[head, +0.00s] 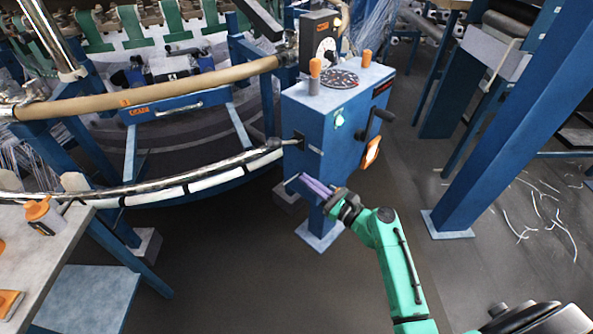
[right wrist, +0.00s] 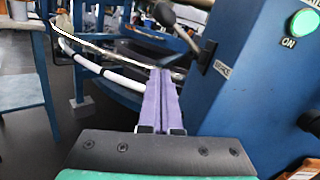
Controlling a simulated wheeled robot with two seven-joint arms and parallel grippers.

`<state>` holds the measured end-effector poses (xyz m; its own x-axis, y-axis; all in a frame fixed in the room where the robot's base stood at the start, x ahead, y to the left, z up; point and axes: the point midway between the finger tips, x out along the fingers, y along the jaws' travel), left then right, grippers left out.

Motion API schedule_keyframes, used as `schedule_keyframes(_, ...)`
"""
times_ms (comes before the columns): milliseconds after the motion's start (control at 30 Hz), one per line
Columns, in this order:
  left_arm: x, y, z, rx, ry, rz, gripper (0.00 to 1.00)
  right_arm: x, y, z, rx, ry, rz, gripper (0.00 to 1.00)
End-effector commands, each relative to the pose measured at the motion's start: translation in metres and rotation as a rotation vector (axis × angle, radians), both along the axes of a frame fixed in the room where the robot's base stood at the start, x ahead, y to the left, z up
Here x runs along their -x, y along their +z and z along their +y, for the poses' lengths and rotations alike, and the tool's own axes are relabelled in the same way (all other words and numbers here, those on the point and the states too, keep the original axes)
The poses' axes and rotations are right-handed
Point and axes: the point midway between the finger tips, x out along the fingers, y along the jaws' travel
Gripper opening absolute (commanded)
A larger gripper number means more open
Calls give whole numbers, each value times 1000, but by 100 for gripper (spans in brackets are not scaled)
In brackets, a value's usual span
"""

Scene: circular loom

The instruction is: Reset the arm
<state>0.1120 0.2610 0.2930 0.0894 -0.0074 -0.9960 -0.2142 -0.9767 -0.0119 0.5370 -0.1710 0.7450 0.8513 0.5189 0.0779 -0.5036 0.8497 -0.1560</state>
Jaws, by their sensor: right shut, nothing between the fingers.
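My right arm is green and comes in from the lower right of the head view. My right gripper (head: 318,188) has purple fingers. They are shut together with nothing between them, low in front of the blue control box (head: 310,120). In the right wrist view the shut fingers (right wrist: 160,100) point forward, to the left of the blue box (right wrist: 245,85). A dark lever (right wrist: 195,45) sticks out from the box's left side, beyond the fingertips. I cannot tell from these views whether the fingers touch anything. My left gripper is not in the head view.
The circular loom with its curved metal rail (head: 190,178) stands at the left. A blue post (head: 500,125) stands at the right. Loose white threads (head: 540,212) lie on the floor. The floor at bottom centre is clear.

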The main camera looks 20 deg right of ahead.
Motion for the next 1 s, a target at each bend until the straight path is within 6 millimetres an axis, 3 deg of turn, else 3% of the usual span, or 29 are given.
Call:
schedule_keyframes(200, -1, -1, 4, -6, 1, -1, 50, 15, -1, -9, 1, 0, -1, 0)
schedule_keyframes(700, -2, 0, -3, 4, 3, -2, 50, 16, -7, -10, 19, -4, 8, 0)
schedule_keyframes(767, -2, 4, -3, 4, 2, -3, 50, 17, -23, -10, 76, -12, 33, 0)
schedule_keyframes(833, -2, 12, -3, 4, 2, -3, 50, 25, -61, -12, 215, -24, 85, 0)
schedule_keyframes(933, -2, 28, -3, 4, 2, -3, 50, 55, -141, -16, 543, 8, 177, 0)
schedule_keyframes(1000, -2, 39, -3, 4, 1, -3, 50, 91, -197, -23, 816, 89, 229, 0)
